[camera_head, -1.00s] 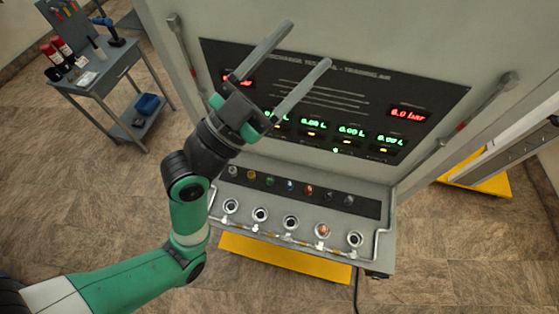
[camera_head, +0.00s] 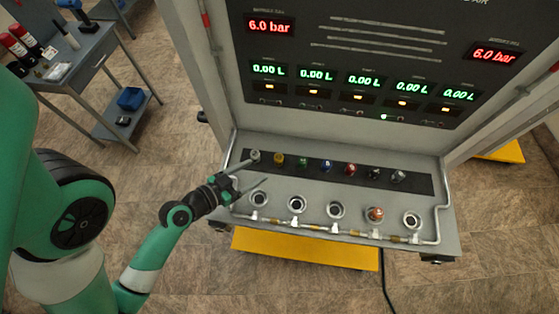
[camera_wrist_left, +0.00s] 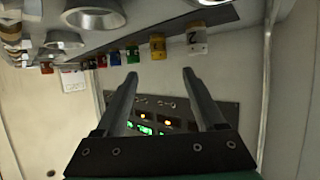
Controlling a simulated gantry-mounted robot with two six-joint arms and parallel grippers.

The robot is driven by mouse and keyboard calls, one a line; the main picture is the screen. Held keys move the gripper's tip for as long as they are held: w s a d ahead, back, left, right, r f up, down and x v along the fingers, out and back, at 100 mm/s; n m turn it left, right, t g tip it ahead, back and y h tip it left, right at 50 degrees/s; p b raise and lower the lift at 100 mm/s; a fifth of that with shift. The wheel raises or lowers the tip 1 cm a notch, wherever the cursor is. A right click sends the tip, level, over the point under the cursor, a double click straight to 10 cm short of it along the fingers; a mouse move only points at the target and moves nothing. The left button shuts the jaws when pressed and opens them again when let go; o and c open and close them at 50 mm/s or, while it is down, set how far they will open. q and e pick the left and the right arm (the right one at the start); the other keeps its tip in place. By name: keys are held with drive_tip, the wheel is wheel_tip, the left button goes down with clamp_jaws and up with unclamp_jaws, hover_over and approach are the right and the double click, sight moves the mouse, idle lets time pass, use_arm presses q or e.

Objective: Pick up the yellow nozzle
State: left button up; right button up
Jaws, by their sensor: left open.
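The yellow nozzle (camera_head: 278,159) stands second from the left in a row of coloured nozzles on the dark strip of the console shelf. It also shows in the left wrist view (camera_wrist_left: 158,46), just beyond the fingertips and between their lines. My left gripper (camera_head: 257,171) is open and empty, at the left end of the strip, with its fingers pointing toward the row. In the left wrist view, the open fingers (camera_wrist_left: 160,76) have nothing between them. A grey nozzle (camera_head: 255,156) stands left of the yellow one, close to the upper finger. My right gripper is not in view.
Green (camera_head: 303,162), blue (camera_head: 326,166), red (camera_head: 349,169) and darker nozzles continue to the right. Round sockets (camera_head: 297,204) line the shelf in front, one holding a copper-coloured piece (camera_head: 375,214). A pipe rail (camera_head: 444,215) edges the shelf. The display panel (camera_head: 360,60) rises behind.

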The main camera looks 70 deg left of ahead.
sight(276, 159)
use_arm(q)
drive_tip(key=x, duration=0.2)
drive_tip(key=p+x, duration=0.1)
drive_tip(key=x, duration=0.2)
drive_tip(key=shift+w+a+r+p, duration=0.15)
drive_tip(key=shift+w+p, duration=0.2)
drive_tip(key=shift+p, duration=0.05)
drive_tip(key=shift+w+f, duration=0.2)
drive_tip(key=x, duration=0.5)
drive_tip(key=shift+w+a+r+p, duration=0.1)
drive_tip(key=shift+p, duration=0.25)
clamp_jaws()
